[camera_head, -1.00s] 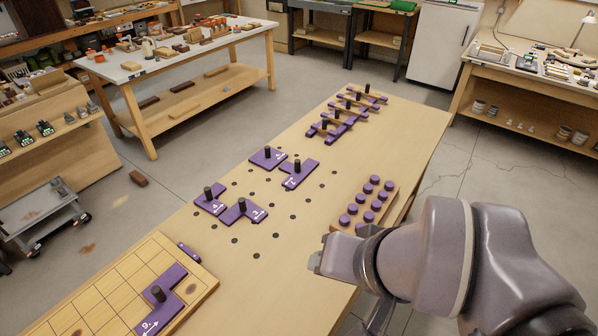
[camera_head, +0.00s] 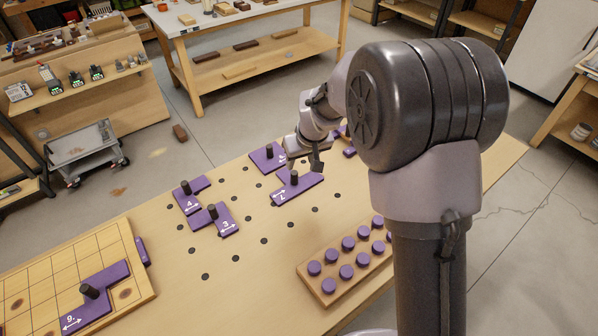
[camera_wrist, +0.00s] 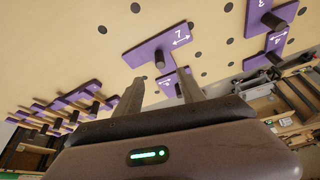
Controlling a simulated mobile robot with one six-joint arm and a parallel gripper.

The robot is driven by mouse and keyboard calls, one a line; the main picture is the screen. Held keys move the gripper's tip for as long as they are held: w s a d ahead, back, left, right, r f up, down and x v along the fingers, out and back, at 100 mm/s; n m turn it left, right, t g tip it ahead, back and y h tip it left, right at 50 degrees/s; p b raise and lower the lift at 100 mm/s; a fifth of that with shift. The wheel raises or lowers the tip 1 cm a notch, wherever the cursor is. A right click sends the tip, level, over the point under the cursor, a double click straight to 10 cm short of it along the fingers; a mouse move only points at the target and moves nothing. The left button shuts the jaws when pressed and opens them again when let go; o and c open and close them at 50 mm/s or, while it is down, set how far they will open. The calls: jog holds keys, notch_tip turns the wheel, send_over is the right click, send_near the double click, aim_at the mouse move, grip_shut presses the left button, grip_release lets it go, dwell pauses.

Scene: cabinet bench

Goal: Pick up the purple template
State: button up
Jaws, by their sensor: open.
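Several flat purple templates with dark upright pegs lie on the wooden bench. In the head view, one marked like a 7 (camera_head: 311,184) lies beside another (camera_head: 262,157) behind it. Templates marked 4 (camera_head: 188,205) and 3 (camera_head: 228,223) lie to their left, and one marked 9 (camera_head: 105,285) lies on the gridded board. My gripper (camera_head: 316,160) is above the bench by the 7-marked template, partly blocking the template behind. In the wrist view, my gripper (camera_wrist: 160,88) is open with nothing between its fingers. The 7-marked template (camera_wrist: 150,46) lies beyond the fingertips, apart from them.
A wooden block with purple round knobs (camera_head: 305,281) stands at the bench's front right. A gridded board (camera_head: 50,262) lies at left. Dark holes dot the bare bench middle. More purple pieces (camera_wrist: 85,92) with pegs stand at left in the wrist view.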

aim_at(295, 174)
jog(key=b+x, duration=0.2)
jog(key=x, duration=0.7)
jog(key=shift+s+b, duration=0.2)
jog(key=shift+b, duration=0.1)
jog(key=b+x, duration=0.1)
jog(key=x, duration=0.2)
jog(key=b+x, duration=0.1)
jog(key=x, duration=0.1)
jog(key=shift+w+f+b, duration=0.25)
jog(key=shift+w+b, duration=0.05)
jog(key=shift+w, duration=0.15)
jog(key=shift+r, duration=0.1)
grip_shut()
